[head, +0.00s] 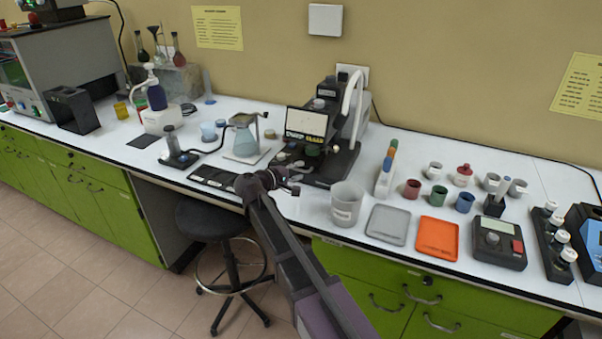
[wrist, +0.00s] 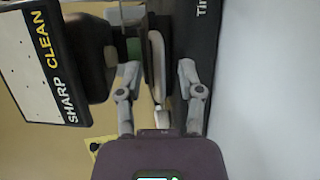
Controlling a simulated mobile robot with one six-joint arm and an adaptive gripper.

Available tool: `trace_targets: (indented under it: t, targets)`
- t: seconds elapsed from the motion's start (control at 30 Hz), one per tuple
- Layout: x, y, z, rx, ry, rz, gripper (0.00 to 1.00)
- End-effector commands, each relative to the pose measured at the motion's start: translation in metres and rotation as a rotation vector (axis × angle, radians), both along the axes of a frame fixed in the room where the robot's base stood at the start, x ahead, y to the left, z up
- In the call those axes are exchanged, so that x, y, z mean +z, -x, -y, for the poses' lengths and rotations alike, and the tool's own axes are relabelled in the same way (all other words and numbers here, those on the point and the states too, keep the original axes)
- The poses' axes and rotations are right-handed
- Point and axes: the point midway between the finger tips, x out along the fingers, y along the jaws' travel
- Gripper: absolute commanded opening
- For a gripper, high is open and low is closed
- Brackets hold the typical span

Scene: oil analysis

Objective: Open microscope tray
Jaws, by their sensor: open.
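The microscope (head: 345,165) is a dark instrument with a pale arm, standing on the white bench in the head view. Its sign panel (head: 306,122) reads "SHARP CLEAN" in the wrist view (wrist: 50,60). My gripper (head: 292,180) is at the front left of the microscope base. In the wrist view my gripper (wrist: 160,72) is open, with a finger on each side of a thin pale and dark part of the microscope (wrist: 157,65). I cannot tell whether the fingers touch it, or whether it is the tray. The tray is not clearly seen in the head view.
A grey beaker (head: 346,203) stands close right of the microscope, with a grey tray (head: 388,225) and an orange tray (head: 437,238) beyond. A flask on a stand (head: 245,140) is to the left. A dark stool (head: 210,218) is below the bench edge.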

Motion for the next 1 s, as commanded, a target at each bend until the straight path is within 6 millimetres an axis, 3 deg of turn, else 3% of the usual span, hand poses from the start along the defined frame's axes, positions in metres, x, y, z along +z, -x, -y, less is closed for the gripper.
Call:
trace_targets:
  t: [0.47, 0.63, 0.67, 1.0]
  targets:
    - [-0.0019, -0.0070, 0.0063, 0.001, 0.000, 0.000, 0.48]
    - [-0.0019, -0.0069, 0.0059, 0.001, 0.000, 0.000, 0.04]
    - [-0.0019, -0.0069, 0.0060, 0.001, 0.000, 0.000, 0.00]
    - [-0.0021, -0.0045, 0.0081, -0.003, 0.000, -0.001, 0.00]
